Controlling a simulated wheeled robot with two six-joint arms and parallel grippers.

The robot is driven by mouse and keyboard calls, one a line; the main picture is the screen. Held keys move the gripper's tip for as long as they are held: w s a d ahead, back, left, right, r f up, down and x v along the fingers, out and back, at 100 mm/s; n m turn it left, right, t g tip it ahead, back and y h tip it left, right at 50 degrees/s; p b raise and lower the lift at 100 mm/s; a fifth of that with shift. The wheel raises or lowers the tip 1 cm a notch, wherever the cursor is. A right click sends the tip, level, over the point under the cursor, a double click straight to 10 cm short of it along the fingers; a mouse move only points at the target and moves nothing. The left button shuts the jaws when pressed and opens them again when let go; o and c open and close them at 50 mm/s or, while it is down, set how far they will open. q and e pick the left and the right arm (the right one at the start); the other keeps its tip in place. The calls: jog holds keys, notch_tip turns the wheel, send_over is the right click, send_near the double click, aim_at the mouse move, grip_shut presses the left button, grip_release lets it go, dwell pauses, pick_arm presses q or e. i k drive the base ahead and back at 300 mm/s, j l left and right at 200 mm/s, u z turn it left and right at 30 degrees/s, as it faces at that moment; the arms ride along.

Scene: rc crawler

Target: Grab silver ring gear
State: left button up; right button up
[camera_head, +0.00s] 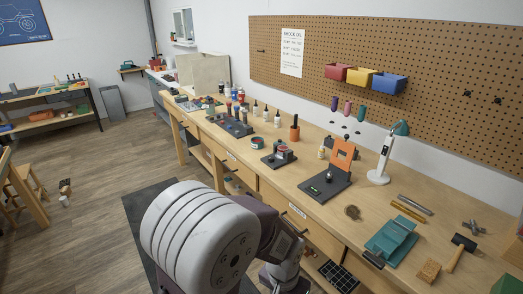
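I cannot pick out a silver ring gear for certain at this size. A small round brownish-grey piece (353,212) lies flat on the wooden workbench (330,225), in front of a dark plate. The dark plate (318,190) carries an orange upright (343,154) and a small shiny part (329,177). A grey metal piece (473,228) lies toward the bench's right end. Part of my own arm, with a large white rounded housing, fills the lower middle. Neither of my grippers shows in this view.
A white lamp (382,155) stands behind a teal tray-like tool (391,240). A silver bar (415,204) and a brass bar (407,212) lie near it. Bottles crowd the bench's far left.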

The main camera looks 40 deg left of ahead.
aim_at(282, 148)
jog(key=u, duration=1.05)
jog(key=i+j+z, duration=0.3)
jog(key=i+z, duration=0.2)
jog(key=i+j+z, duration=0.65)
jog(key=j+z, duration=0.3)
jog(key=j, duration=0.1)
